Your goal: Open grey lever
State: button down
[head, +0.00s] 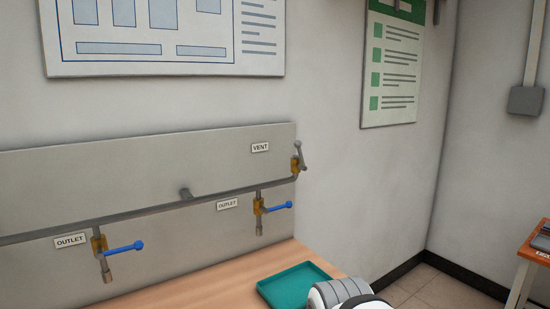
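The grey lever (299,156) is on a brass valve (295,167) at the right end of the pipe, next to the VENT label (260,147). The lever points up, slightly tilted. No gripper shows on or near it. A rounded white and grey part at the bottom edge, right of the tray, looks like my own arm. Its gripper end is not visible.
Two blue levers (127,247) (275,207) sit on outlet valves along the grey pipe (150,212), in front of a grey panel (130,166). A teal tray (300,282) lies on the wooden bench (215,287) below. The space before the grey lever looks free.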

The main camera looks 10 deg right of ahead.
aim_at(297, 143)
jog(key=i, duration=1)
jog(key=z, duration=0.05)
